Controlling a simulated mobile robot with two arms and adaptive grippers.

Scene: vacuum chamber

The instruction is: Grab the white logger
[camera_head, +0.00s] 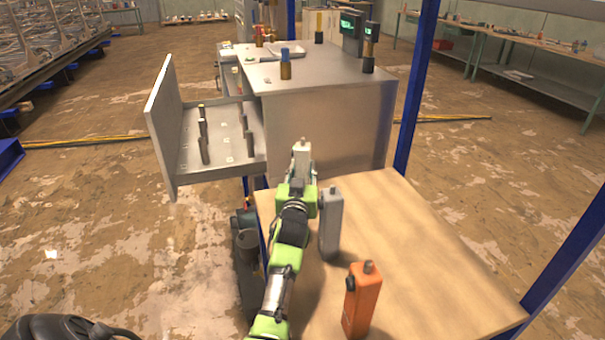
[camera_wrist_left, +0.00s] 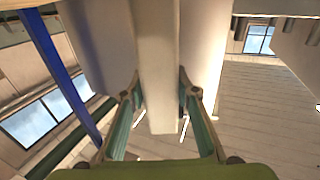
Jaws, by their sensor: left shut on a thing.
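The white logger (camera_head: 302,150) is upright in my left gripper (camera_head: 302,172), near the far left corner of the wooden table. Its top shows above the fingers; its lower part is hidden by the gripper. In the left wrist view the pale logger (camera_wrist_left: 157,65) lies between the two fingers of the left gripper (camera_wrist_left: 160,95), one on each side. Whether its base touches the table cannot be told. My right gripper is not in view.
A grey logger (camera_head: 330,228) stands just right of my left gripper, and an orange logger (camera_head: 361,302) stands nearer on the wooden table (camera_head: 440,260). Beyond is a metal cabinet (camera_head: 335,130) with an open drawer (camera_head: 170,130). Blue posts (camera_head: 415,90) flank the table. The table's right side is clear.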

